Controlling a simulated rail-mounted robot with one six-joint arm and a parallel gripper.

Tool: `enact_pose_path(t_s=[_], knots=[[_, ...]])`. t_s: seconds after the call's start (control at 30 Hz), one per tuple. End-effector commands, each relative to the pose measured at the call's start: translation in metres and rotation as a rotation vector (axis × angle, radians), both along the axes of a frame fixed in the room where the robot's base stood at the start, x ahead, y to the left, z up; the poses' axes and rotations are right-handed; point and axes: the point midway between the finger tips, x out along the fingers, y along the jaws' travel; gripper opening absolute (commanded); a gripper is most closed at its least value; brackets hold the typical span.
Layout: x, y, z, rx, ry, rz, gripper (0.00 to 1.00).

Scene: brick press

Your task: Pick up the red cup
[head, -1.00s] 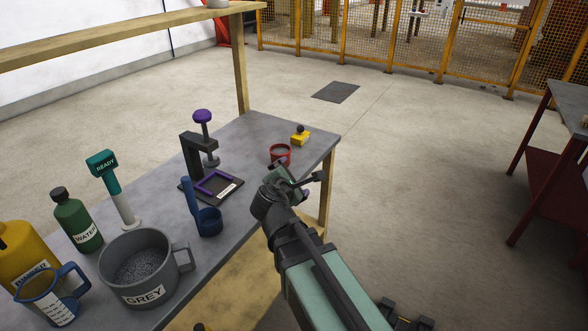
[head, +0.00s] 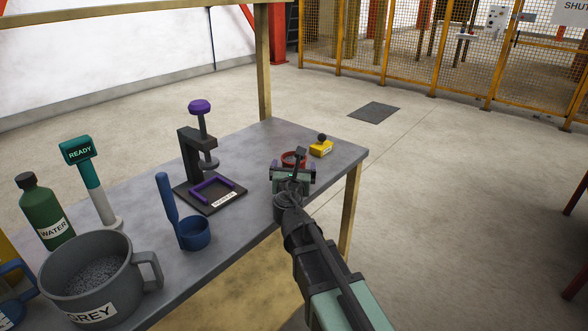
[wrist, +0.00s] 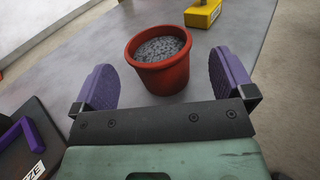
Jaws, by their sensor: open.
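The red cup (wrist: 163,75) stands upright on the grey table and holds grey grainy material. In the head view the red cup (head: 290,157) is near the table's far right end, partly hidden behind my gripper. My gripper (wrist: 165,85) is open, with its purple-padded fingers apart. In the wrist view the cup is ahead of the gripper's palm, with one finger to its left and one to its right. A gap shows between the cup and each finger. In the head view my gripper (head: 292,170) is at the near side of the cup.
A yellow block with a dark knob (head: 321,148) sits just behind the cup. A press (head: 195,160) with a purple frame stands left of it. A blue scoop (head: 190,230), a large grey mug (head: 85,280) and a green bottle (head: 47,215) are further left on the table (head: 255,190).

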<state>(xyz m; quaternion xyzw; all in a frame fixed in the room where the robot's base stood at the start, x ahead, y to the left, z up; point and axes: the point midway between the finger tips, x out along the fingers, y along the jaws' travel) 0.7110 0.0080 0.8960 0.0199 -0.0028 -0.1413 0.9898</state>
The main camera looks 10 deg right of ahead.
Motion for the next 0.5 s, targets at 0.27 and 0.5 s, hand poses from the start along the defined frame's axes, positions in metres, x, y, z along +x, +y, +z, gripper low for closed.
enact_pose_path(t_s=[0.27,0.5], knots=[[0.033,-0.005,-0.001,0.001,0.000,-0.002,1.00],[0.050,-0.011,-0.001,0.001,0.000,0.000,1.00]])
